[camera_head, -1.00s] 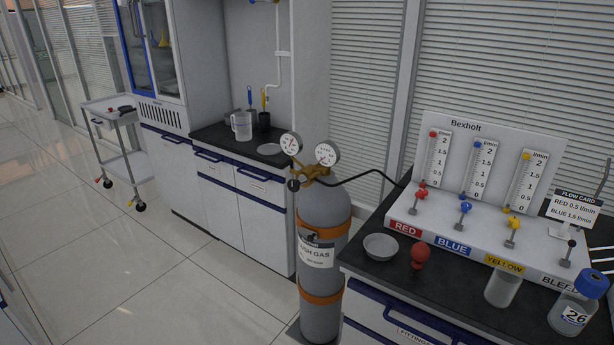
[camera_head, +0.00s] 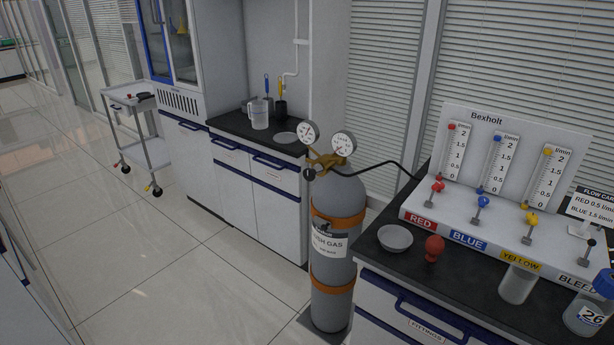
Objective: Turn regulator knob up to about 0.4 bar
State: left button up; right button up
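A grey gas cylinder (camera_head: 335,262) with orange straps and a "GAS" label stands upright at the centre, beside the right-hand bench. A brass regulator (camera_head: 325,162) with two round white gauges sits on top of it: a left gauge (camera_head: 308,132) and a right gauge (camera_head: 343,144). Their needle readings are too small to tell. A black regulator knob (camera_head: 309,174) projects at the regulator's lower left. A black hose (camera_head: 390,164) runs from the regulator to the flow panel. Neither of my grippers shows in the head view.
The Bexholt flow panel (camera_head: 478,117) stands on the right bench, with a dish (camera_head: 395,238), a red bulb (camera_head: 434,247) and bottles in front. A bench (camera_head: 240,125) with a jug is behind left; a trolley (camera_head: 134,103) stands further left. The floor (camera_head: 190,275) left of the cylinder is clear.

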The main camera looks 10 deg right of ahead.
aim_at(309, 175)
jog(key=i+j+z, duration=0.25)
jog(key=i+j, duration=0.15)
jog(key=j, duration=0.25)
jog(key=i+j+z, duration=0.1)
jog(key=j, duration=0.25)
jog(key=i, duration=0.1)
